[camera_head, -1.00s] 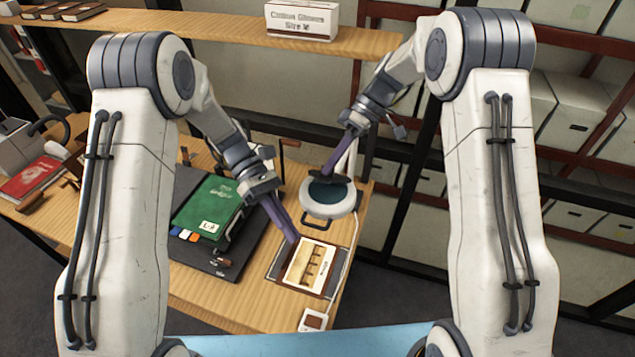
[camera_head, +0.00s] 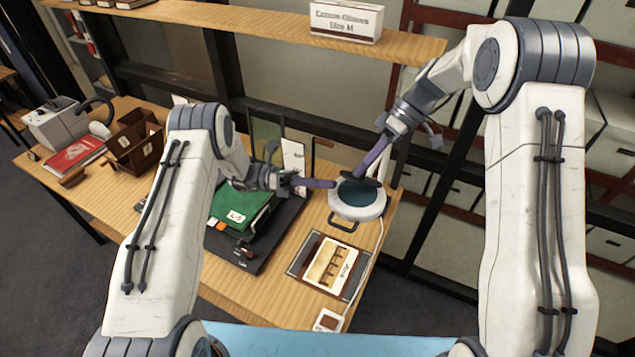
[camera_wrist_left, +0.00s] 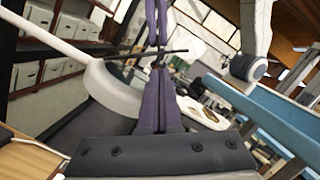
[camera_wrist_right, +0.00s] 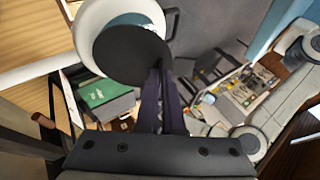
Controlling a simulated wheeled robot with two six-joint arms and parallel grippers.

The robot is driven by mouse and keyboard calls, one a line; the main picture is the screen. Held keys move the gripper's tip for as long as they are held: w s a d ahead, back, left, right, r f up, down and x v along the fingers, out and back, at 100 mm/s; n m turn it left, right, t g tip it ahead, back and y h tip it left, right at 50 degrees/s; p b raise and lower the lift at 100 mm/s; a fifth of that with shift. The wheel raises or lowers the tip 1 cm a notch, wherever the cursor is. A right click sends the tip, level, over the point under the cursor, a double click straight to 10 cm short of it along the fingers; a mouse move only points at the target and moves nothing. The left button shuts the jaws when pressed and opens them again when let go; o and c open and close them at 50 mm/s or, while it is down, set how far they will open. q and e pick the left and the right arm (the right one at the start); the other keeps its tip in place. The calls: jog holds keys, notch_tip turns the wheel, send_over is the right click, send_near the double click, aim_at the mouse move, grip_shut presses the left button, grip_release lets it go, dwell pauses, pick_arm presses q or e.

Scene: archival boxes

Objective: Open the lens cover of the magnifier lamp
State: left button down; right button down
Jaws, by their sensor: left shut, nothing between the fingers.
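The magnifier lamp (camera_head: 357,212) has a white round head with a teal lens and stands at the right end of the table. Its dark disc-shaped lens cover (camera_wrist_right: 130,55) is lifted off the lens and tilted; in the head view it shows as a thin dark ellipse. My right gripper (camera_wrist_right: 160,68) looks closed at the cover's edge; the exact contact at the tips is partly hidden. My left gripper (camera_head: 333,183) is shut and empty, pointing right, beside the lamp head near the cover. In the left wrist view the cover is edge-on across the fingers (camera_wrist_left: 158,75).
A framed card (camera_head: 331,265) and a cable lie in front of the lamp. A green folder (camera_head: 240,208) on a dark board lies left of it, under my left arm. Brown boxes stand at the far left.

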pick_arm(q)
jog(key=x, duration=0.5)
jog(key=shift+s+d, duration=0.15)
jog(key=shift+d, duration=0.25)
jog(key=shift+r, duration=0.1)
